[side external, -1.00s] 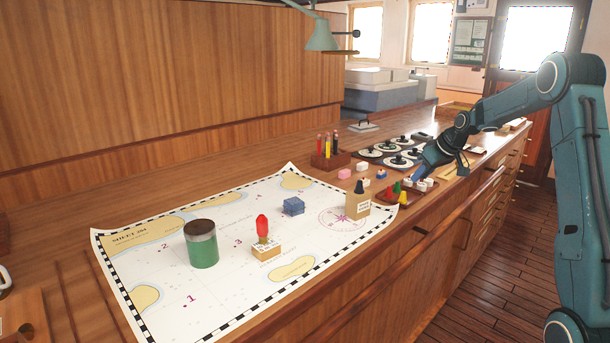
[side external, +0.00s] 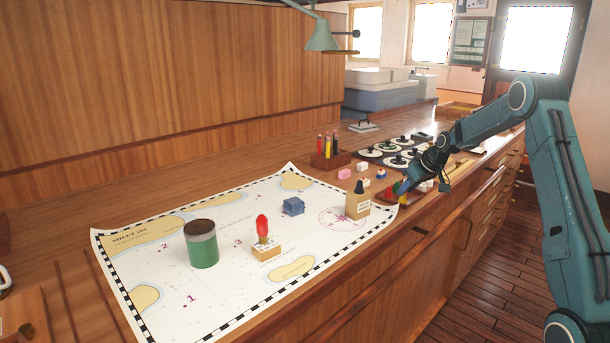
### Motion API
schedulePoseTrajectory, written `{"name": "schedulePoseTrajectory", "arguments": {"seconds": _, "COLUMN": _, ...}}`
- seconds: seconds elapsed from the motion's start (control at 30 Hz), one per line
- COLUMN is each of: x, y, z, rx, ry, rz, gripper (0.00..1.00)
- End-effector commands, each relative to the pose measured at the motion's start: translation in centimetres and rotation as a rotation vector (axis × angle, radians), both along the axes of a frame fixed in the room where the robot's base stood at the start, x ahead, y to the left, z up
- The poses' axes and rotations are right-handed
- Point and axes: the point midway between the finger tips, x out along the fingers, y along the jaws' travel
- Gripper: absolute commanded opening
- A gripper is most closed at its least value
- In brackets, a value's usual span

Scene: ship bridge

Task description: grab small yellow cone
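My gripper (side external: 405,186) reaches down from the right over the small group of coloured cones at the chart's right corner. Its blue fingers are right at the cones, and their gap is too small and covered to read. A red cone (side external: 389,189) and a green cone (side external: 396,187) show just left of the fingers. The small yellow cone, seen earlier at the near side of this group, is now largely covered by or merged with the fingers. I cannot tell whether the fingers touch it.
A stamp block (side external: 358,205) with a dark knob stands on the chart (side external: 205,285), left of the cones. A pen holder (side external: 327,161), small pink blocks (side external: 345,174) and dark round knobs on pale discs (side external: 370,152) lie behind. The counter's front edge is close.

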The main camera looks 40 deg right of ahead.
Motion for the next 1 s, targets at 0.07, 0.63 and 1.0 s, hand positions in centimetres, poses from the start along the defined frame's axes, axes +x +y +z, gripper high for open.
{"name": "schedulePoseTrajectory", "arguments": {"seconds": 0.07, "x": 0.6, "y": -0.1, "z": -0.9, "rx": 0.001, "ry": 0.002, "rz": 0.001, "gripper": 0.29}}
{"name": "schedulePoseTrajectory", "arguments": {"seconds": 0.63, "x": 1.5, "y": -0.3, "z": -2.4, "rx": -0.002, "ry": 0.001, "rz": 0.000, "gripper": 0.29}}
{"name": "schedulePoseTrajectory", "arguments": {"seconds": 1.0, "x": 1.5, "y": -0.3, "z": -2.3, "rx": -0.002, "ry": 0.001, "rz": 0.000, "gripper": 0.00}}
